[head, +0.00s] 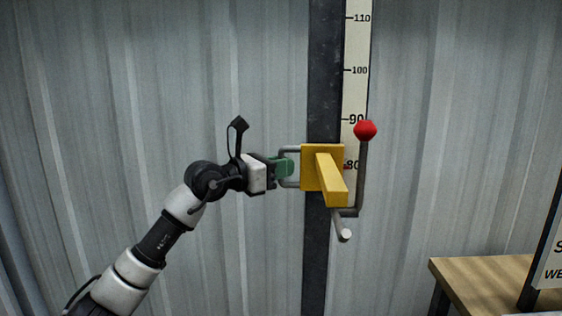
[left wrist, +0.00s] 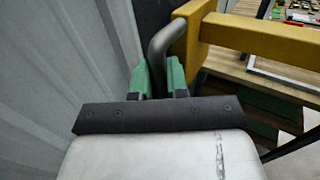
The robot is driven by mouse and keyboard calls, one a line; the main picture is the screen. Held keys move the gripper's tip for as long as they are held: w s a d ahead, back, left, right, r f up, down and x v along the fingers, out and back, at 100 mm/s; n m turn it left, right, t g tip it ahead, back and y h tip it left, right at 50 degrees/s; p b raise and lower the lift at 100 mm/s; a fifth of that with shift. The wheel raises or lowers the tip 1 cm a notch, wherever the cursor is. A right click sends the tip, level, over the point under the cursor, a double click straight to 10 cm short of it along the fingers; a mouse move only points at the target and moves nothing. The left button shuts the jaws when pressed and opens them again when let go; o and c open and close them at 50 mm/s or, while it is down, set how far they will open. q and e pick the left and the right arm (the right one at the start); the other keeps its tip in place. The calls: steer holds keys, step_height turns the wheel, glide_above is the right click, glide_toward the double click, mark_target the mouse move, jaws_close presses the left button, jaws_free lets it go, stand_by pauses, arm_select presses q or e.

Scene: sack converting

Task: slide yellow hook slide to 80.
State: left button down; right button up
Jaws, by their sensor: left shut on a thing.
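The yellow hook slide (head: 311,154) sits on a dark vertical post (head: 325,60). Its yellow arm sticks out toward me, and it also shows in the left wrist view (left wrist: 250,33). A pale scale (head: 357,45) runs up beside the post, with 80, 90, 100 and 110 readable. The slide is level with the 80 mark, which its arm partly covers. A grey loop handle (left wrist: 160,42) is on the slide's left side. My left gripper (head: 284,167), with green fingers, is shut on this handle. My right gripper is not in view.
A grey lever with a red knob (head: 365,131) stands on the slide's right side, and a short grey rod end (head: 344,234) hangs below. A wooden table (head: 480,275) with a sign (head: 550,265) is at lower right. Corrugated metal wall stands behind.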

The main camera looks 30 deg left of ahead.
arm_select(q)
steer(key=shift+d+f, duration=0.1)
steer(key=shift+f, duration=0.25)
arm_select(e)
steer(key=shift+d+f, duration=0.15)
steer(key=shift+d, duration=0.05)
arm_select(q)
steer(key=c, duration=1.1)
jaws_free()
steer(key=shift+c, duration=0.2)
steer(key=shift+r, duration=0.1)
steer(key=shift+s, duration=0.1)
steer(key=b+v, duration=0.3)
steer(key=v, duration=0.7)
steer(key=shift+s+a, duration=0.2)
steer(key=shift+a, duration=0.1)
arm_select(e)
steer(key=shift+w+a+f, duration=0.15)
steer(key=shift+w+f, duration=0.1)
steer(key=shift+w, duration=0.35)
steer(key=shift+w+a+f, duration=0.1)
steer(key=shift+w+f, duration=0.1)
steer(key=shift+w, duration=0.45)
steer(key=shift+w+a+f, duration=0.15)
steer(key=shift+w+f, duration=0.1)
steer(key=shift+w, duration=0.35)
